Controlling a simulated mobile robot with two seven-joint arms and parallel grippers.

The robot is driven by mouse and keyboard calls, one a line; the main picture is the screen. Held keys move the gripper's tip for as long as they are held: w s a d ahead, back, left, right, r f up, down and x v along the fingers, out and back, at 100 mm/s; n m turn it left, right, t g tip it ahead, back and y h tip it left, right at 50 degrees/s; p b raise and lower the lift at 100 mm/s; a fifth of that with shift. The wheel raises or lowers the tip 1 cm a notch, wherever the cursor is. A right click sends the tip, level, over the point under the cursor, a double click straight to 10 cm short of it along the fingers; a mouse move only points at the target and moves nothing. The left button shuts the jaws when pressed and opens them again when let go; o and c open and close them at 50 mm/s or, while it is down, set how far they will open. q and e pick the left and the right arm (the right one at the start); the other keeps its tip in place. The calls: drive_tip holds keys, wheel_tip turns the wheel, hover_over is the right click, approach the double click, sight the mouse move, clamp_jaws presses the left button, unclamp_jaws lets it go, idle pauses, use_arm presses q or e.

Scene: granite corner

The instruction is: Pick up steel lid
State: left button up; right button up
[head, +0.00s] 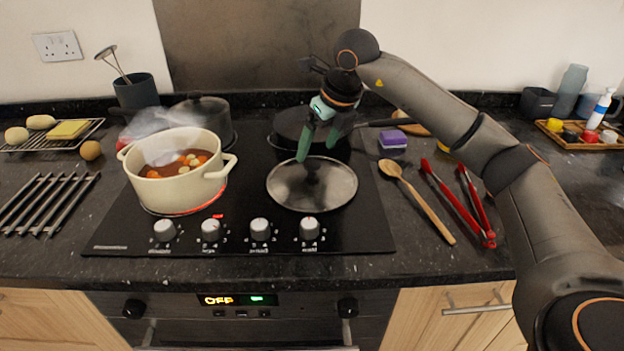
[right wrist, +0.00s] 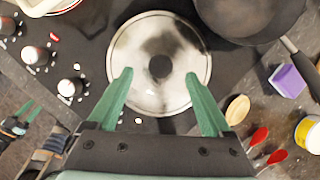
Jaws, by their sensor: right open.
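My right gripper (head: 317,150) is open and empty above the lid, pointing down. In the right wrist view the lid (right wrist: 150,95) sits beyond the fingertips of my right gripper (right wrist: 159,73), with the knob between them in the picture and no visible contact. My left gripper (right wrist: 30,111) shows small at the lower left there, its fingers apart; it is out of the head view.
A steaming cream pot of stew (head: 180,188) stands left of the lid on a glowing ring. A dark pan (head: 290,125) is just behind the lid. A wooden spoon (head: 425,205), red tongs (head: 450,202) and a purple sponge (head: 393,140) lie to the right. Knobs (head: 260,230) line the front.

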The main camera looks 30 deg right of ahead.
sight(311, 162)
drive_tip(key=x, duration=0.4)
drive_tip(key=shift+d+f, duration=0.1)
drive_tip(key=shift+f, duration=0.3)
clamp_jaws()
drive_tip(key=shift+r, duration=0.1)
idle(0.9)
